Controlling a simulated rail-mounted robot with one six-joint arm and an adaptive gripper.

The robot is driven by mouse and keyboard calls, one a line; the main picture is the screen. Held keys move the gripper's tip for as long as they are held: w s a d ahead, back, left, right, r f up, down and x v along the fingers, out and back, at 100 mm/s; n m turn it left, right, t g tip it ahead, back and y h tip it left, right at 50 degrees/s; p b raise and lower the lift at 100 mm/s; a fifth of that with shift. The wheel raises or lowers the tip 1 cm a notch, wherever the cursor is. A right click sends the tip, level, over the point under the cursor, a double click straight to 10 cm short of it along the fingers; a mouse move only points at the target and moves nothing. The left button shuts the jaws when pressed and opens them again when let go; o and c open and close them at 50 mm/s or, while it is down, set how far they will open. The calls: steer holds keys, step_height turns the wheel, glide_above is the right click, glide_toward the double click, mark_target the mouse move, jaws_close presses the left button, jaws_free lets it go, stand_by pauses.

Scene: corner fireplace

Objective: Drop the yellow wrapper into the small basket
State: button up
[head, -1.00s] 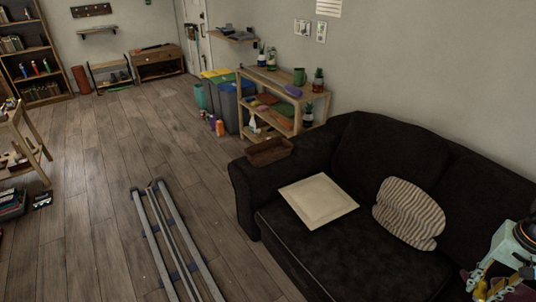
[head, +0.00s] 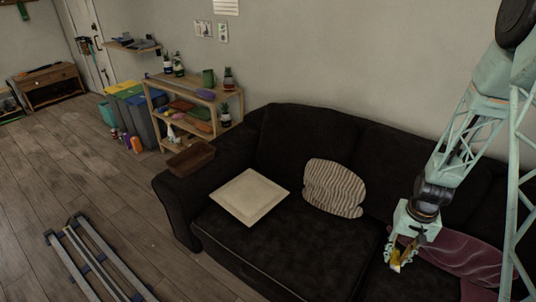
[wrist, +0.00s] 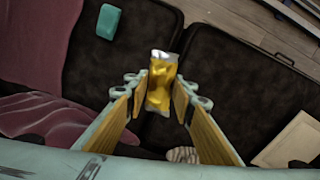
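The yellow wrapper (head: 396,261), crinkled with silvery ends, is between my gripper's fingertips (head: 402,252) above the dark sofa's right seat. In the wrist view, the wrapper (wrist: 161,82) fills the gap between the two fingers (wrist: 160,88), and my gripper appears shut on it. A small brown open basket (head: 191,158) rests on the sofa's left armrest, well to the left of my gripper. Its inside is mostly hidden. The basket is not clearly visible in the wrist view.
A cream square cushion (head: 249,197) and a striped cushion (head: 334,188) lie on the sofa (head: 290,250) between my gripper and the basket. A maroon blanket (head: 460,252) drapes the right side. A wooden shelf (head: 157,115) with plants stands behind the basket.

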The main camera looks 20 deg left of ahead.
step_height(320, 180, down, 7)
steer(key=s, duration=0.2)
steer(key=shift+r, duration=0.2)
steer(key=shift+a, duration=0.1)
